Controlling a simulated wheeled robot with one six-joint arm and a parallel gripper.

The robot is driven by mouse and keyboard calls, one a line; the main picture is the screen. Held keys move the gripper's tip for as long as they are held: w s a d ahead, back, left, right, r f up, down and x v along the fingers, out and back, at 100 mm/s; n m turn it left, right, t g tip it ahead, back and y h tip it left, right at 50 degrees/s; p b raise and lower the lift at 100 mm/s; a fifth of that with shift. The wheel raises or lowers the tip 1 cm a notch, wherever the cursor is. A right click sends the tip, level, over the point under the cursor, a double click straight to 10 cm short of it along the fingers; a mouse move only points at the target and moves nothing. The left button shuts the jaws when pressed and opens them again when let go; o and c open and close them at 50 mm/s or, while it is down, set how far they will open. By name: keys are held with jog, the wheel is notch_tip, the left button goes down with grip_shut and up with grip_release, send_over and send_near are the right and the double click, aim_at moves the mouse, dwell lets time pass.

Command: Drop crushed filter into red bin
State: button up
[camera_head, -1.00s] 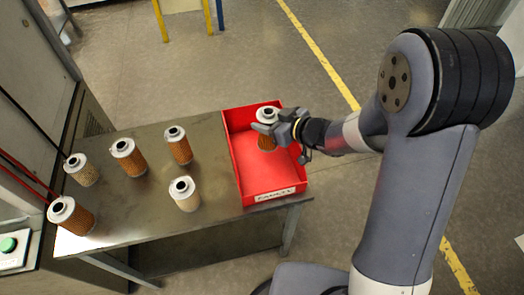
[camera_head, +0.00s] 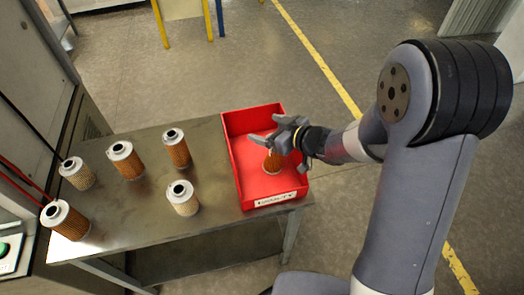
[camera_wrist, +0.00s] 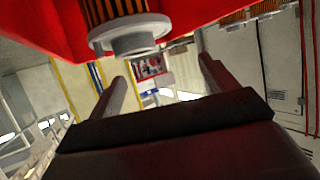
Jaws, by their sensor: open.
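The red bin (camera_head: 238,168) stands at the right end of the metal table, with a white label on its front wall. A filter with an orange pleated body (camera_head: 272,164) is inside the bin, below my gripper, its top hidden by the gripper. In the wrist view this filter (camera_wrist: 128,36) shows a grey end cap and lies outside the fingers. I cannot tell from here whether it is crushed. My gripper (camera_head: 266,131) is over the bin, open and empty. Its spread fingers also show in the wrist view (camera_wrist: 162,78).
Several other filters stand upright on the table (camera_head: 222,222) left of the bin: orange ones (camera_head: 125,160) and paler ones (camera_head: 183,198). A grey cabinet (camera_head: 35,70) borders the table's left side. The floor behind the table is open, with a yellow line (camera_head: 320,60).

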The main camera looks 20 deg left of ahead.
jog(key=v, duration=1)
jog(key=shift+s+d+r, duration=0.2)
jog(key=shift+d, duration=0.1)
jog(key=x, duration=1)
jog(key=shift+f, duration=0.1)
jog(key=r+p, duration=0.2)
jog(key=shift+w+a+r+p, duration=0.2)
jog(key=shift+a+r+p, duration=0.05)
jog(key=shift+a+p, duration=0.1)
jog(key=shift+r+p, duration=0.95)
jog(key=shift+r, duration=0.05)
jog(key=shift+f, duration=0.1)
